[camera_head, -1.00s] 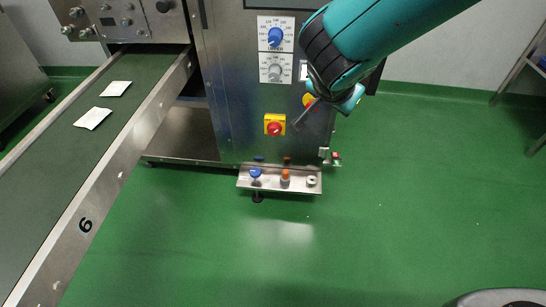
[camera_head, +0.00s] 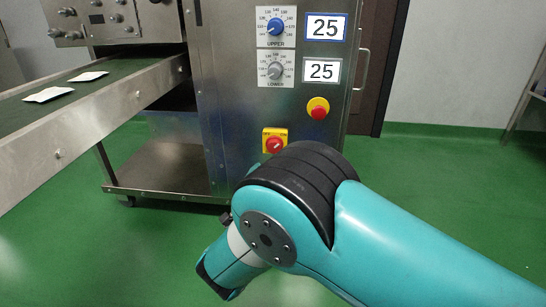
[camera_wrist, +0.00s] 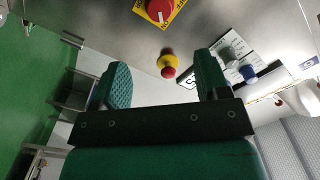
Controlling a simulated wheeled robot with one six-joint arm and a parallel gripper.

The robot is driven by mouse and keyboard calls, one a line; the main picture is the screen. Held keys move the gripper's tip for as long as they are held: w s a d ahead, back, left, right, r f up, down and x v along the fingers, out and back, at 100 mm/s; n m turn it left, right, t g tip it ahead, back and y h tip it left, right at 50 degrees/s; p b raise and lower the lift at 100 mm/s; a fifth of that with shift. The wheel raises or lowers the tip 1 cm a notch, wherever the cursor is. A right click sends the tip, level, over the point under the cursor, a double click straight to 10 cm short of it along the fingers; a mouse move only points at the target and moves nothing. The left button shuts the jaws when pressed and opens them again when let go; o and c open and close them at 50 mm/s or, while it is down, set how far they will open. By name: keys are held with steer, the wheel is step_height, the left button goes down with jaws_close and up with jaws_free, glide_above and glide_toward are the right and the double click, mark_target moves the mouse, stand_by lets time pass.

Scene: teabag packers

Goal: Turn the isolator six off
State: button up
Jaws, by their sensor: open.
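The isolator (camera_head: 274,145) is a red rotary knob on a yellow plate, low on the front of the steel machine. Its knob appears set at a slant in the head view; I cannot read its position surely. It also shows in the wrist view (camera_wrist: 160,9), cut by the top edge. My gripper (camera_wrist: 161,60) is open and empty, with its two green fingers apart. The isolator lies beyond the fingertips, apart from them. In the head view my arm covers the area just below the isolator, and the fingers are not visible there.
A red emergency stop button (camera_head: 318,108) on a yellow base sits up and right of the isolator; in the wrist view it lies between the fingers (camera_wrist: 168,66). Above are a blue dial (camera_head: 276,27), a grey dial (camera_head: 276,71) and two "25" displays. A conveyor (camera_head: 100,94) carries teabags at left.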

mark_target(273, 148)
steer(key=w+b, duration=0.1)
steer(key=w, duration=0.3)
steer(key=w+b, duration=0.2)
steer(key=w, duration=0.3)
steer(key=w+b, duration=0.2)
steer(key=w, duration=0.2)
steer(key=shift+w+d+f, duration=0.1)
steer(key=shift+w+d, duration=0.15)
steer(key=shift+w, duration=0.55)
steer(key=c, duration=0.9)
